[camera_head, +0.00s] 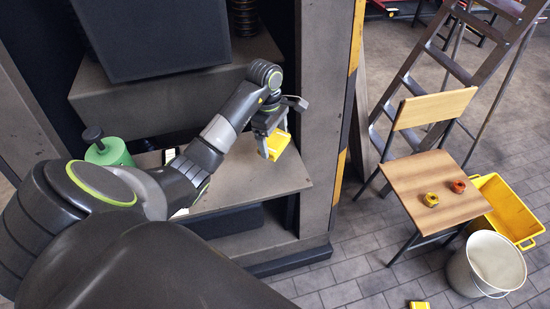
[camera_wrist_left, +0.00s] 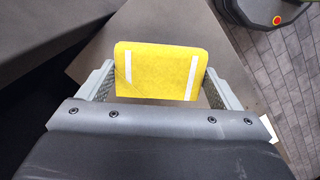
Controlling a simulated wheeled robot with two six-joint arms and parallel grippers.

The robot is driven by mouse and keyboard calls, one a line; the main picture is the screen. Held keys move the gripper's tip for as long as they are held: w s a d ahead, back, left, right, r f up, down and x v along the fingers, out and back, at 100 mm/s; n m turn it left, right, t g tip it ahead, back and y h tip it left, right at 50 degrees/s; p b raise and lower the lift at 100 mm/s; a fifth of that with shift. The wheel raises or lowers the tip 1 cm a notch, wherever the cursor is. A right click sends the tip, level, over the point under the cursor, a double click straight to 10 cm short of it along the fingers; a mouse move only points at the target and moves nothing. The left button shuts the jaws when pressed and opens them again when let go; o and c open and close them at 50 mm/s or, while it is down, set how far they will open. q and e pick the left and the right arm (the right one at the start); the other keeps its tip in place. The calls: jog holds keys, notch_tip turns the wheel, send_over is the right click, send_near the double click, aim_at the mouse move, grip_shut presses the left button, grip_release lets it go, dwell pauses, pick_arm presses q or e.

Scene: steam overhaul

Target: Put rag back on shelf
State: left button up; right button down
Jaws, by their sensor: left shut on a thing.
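The yellow rag (camera_head: 274,145) has pale stripes and is held between the fingers of my left gripper (camera_head: 268,127). In the left wrist view the rag (camera_wrist_left: 160,72) fills the gap between the two fingers of the left gripper (camera_wrist_left: 158,85), and both fingers press on its sides. The gripper is over the right part of the shelf board (camera_head: 250,180). I cannot tell whether the rag touches the board or hangs just above it. My right gripper is not in view.
A green canister (camera_head: 110,152) stands at the shelf's left. A dark box (camera_head: 150,35) sits on the upper shelf (camera_head: 150,105). The shelf's upright (camera_head: 325,110) bounds the right side. A chair (camera_head: 430,185), yellow crate (camera_head: 505,210), white bucket (camera_head: 487,265) and ladder (camera_head: 450,65) stand further right.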

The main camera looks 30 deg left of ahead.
pick_arm(q)
notch_tip(320, 180, down, 8)
jog(key=shift+r+p, duration=0.2)
jog(key=shift+p, duration=0.25)
jog(key=shift+f, duration=0.15)
jog(key=shift+f+b, duration=0.25)
jog(key=shift+b, duration=0.05)
jog(key=o, duration=0.8)
jog(key=shift+r, duration=0.15)
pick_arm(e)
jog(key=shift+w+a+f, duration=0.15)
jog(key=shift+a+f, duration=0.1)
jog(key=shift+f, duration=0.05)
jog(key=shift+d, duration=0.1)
